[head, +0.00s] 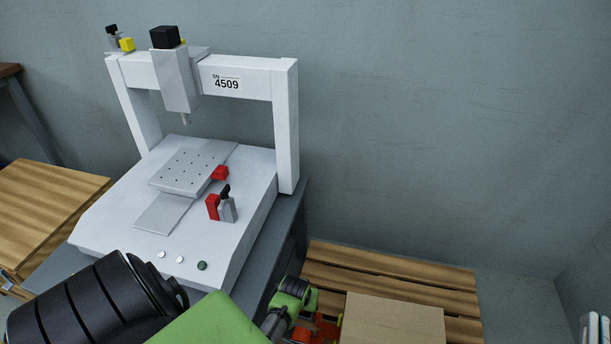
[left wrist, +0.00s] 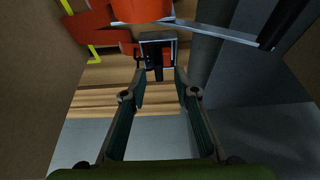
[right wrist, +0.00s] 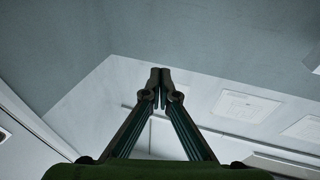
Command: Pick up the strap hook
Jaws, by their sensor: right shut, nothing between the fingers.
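In the left wrist view, a dark metal piece with a grey face (left wrist: 157,52), which looks like the strap hook, hangs beside an orange strap bundle (left wrist: 142,9). My left gripper (left wrist: 160,80) is open, with its fingertips apart on either side of the piece's lower end. I cannot tell whether they touch it. The orange bundle also shows in the head view (head: 320,328), partly hidden by my left arm. My right gripper (right wrist: 160,76) is shut and empty, pointing up toward the ceiling.
A white gantry screwdriver machine (head: 285,115) stands on a dark bench. A cardboard box (head: 395,320) sits on a wooden pallet (head: 390,270) right of the bench. Another wooden surface (head: 45,205) lies at the left.

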